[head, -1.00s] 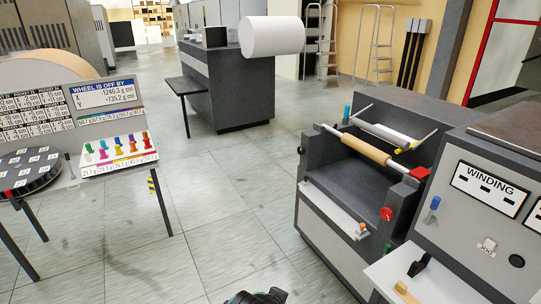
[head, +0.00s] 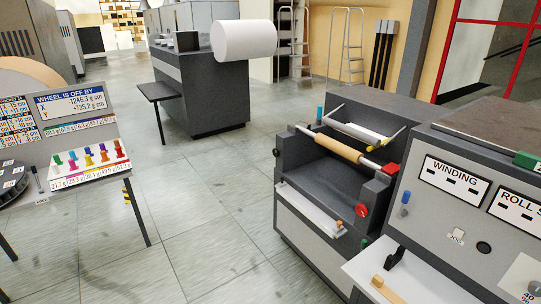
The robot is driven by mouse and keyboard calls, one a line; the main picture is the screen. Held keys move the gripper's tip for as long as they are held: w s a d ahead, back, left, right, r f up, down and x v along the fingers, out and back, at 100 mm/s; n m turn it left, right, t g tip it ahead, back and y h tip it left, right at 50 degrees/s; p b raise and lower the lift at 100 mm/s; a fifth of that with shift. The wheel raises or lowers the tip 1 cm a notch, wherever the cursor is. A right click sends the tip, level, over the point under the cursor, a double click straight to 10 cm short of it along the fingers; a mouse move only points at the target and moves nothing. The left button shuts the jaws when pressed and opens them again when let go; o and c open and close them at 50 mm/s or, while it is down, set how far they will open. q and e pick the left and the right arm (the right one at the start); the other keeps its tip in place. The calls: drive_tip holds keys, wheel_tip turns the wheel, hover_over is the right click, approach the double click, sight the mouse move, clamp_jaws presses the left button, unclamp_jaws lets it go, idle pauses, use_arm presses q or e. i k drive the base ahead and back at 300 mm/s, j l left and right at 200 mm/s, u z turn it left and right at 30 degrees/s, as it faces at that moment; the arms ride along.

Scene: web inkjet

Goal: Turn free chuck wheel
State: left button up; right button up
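The winding machine (head: 330,233) stands right of centre, with a tan roll on a shaft (head: 339,148) lying across its top. A round red wheel or knob (head: 361,210) is on the machine's right end, below the shaft. I cannot tell for sure which red part is the free chuck wheel. Neither of my grippers shows in the head view, and nothing touches the red wheel.
A panel marked WINDING (head: 456,180) stands at right, with a pale shelf (head: 408,275) in front. A balance stand (head: 88,181) with coloured weights is at left. A dark cabinet (head: 202,100) holds a white roll (head: 244,40) behind. The tiled floor between is clear.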

sight(276, 152)
drive_tip(key=i, duration=2.25)
